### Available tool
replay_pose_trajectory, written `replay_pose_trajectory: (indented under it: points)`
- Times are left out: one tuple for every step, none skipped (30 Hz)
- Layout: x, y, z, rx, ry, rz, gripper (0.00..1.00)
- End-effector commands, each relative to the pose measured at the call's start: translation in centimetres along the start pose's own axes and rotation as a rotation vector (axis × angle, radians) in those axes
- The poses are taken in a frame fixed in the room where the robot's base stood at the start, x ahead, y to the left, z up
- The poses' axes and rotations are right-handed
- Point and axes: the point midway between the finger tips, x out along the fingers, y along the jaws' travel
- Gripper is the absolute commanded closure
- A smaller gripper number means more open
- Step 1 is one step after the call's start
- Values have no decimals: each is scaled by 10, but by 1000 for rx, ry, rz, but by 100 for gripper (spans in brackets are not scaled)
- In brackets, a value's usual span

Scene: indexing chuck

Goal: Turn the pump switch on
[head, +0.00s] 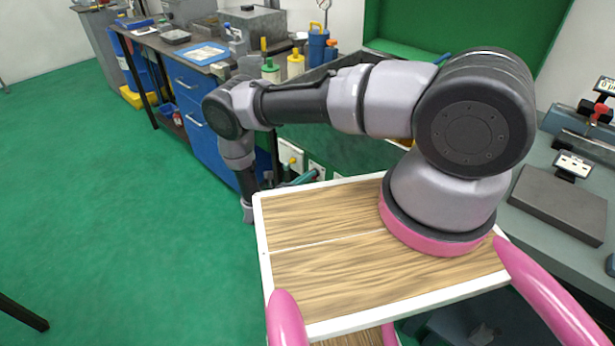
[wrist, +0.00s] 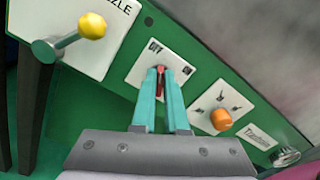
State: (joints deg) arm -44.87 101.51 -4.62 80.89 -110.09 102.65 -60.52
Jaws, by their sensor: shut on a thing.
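The pump switch is a small red lever (wrist: 160,86) on a white plate (wrist: 136,71) marked OFF and ON, in the wrist view. My gripper (wrist: 165,77) has two teal fingers shut on the red lever. The lever's tip shows between the fingertips, nearer to the OFF mark than to the ON mark; the fingers hide most of the rest. In the head view my gripper (head: 305,178) shows small at the front of the green machine, beside the panel plates, and the lever cannot be made out.
A lever with a yellow ball (wrist: 92,26) stands out left of the switch, in front of a white plate. An orange knob (wrist: 221,119) sits to its right on its own plate. A blue cabinet (head: 191,97) stands left of the machine; the green floor (head: 110,220) there is open.

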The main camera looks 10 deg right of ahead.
Motion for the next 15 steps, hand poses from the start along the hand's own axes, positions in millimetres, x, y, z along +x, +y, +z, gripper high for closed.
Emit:
replay_pose_trajectory:
  points:
    - [0,0,0,2,0,1,100]
    - [0,0,0,3,0,1,100]
    - [0,0,0,7,0,1,100]
    - [0,0,0,12,-1,1,100]
    - [0,0,0,18,-1,2,100]
    - [-1,0,0,29,-1,1,100]
    - [-1,0,0,38,-1,1,100]
    - [-1,0,0,50,-1,2,100]
    - [-1,0,0,67,-1,2,100]
    - [-1,0,0,83,-1,3,100]
    - [-1,0,0,99,-1,2,100]
    - [-1,0,1,125,-2,3,100]
    - [-1,-1,0,147,-2,3,100]
    - [-2,-1,0,169,-1,4,100]
    - [-1,-1,0,201,-2,3,100]
